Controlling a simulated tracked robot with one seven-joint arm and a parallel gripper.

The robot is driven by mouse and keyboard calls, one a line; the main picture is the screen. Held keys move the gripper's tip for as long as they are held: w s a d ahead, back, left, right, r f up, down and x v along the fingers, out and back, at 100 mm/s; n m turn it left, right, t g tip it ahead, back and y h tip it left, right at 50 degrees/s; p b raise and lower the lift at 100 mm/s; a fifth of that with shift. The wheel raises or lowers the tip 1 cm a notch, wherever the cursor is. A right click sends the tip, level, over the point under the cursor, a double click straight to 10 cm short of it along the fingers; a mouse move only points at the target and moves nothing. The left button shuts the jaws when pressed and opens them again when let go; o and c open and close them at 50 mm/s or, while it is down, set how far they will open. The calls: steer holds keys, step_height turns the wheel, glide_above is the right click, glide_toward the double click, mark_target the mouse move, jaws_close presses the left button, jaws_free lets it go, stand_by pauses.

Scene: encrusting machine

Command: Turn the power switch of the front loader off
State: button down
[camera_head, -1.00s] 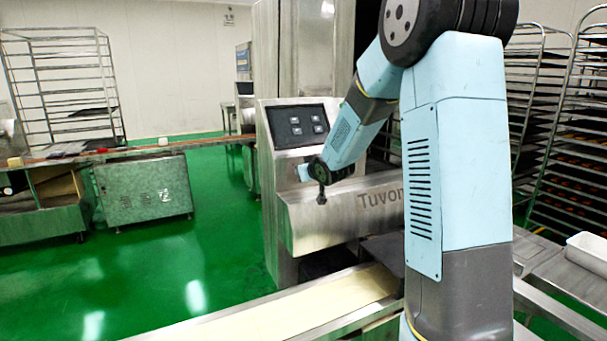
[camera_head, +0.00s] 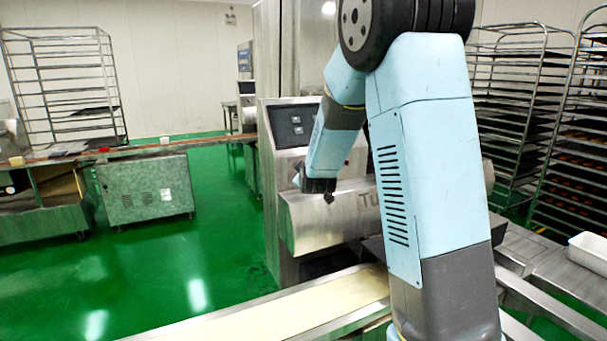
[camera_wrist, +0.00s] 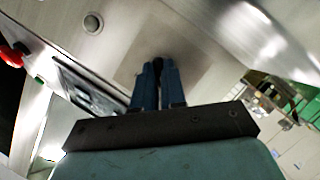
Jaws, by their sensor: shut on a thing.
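The front loader's metal body (camera_head: 308,222) stands in the middle of the head view, with lettering partly hidden by my arm. In the wrist view my gripper (camera_wrist: 158,70) faces a bare metal panel (camera_wrist: 190,30). Its two blue-grey fingers are close together around a small dark piece at their tips. This looks like the power switch (camera_wrist: 157,63), but it is mostly hidden between the fingers, so its turn position cannot be told. In the head view my forearm and wrist cover most of the gripper and the switch.
The control screen (camera_head: 290,125) sits beside my forearm, partly covered; it also shows in the wrist view (camera_wrist: 88,88). The wrist view has a round metal button (camera_wrist: 93,22) and a red knob (camera_wrist: 11,56). A conveyor (camera_head: 270,318) runs in front; racks (camera_head: 515,110) stand right.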

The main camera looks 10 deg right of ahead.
steer(key=shift+a+f, duration=0.15)
stand_by(0.4)
steer(key=c, duration=1.2)
jaws_free()
steer(key=shift+s, duration=0.1)
steer(key=v, duration=1.3)
steer(key=shift+s, duration=0.25)
steer(key=s+d+r+m+g, duration=0.1)
steer(key=s+m+g, duration=0.3)
steer(key=s, duration=1.1)
steer(key=s+r+m+g+y, duration=0.1)
steer(key=s+r+m+g, duration=0.2)
steer(key=s, duration=1.3)
steer(key=shift+s+d+m+g, duration=0.35)
steer(key=shift+m+g, duration=0.25)
steer(key=shift+g, duration=0.5)
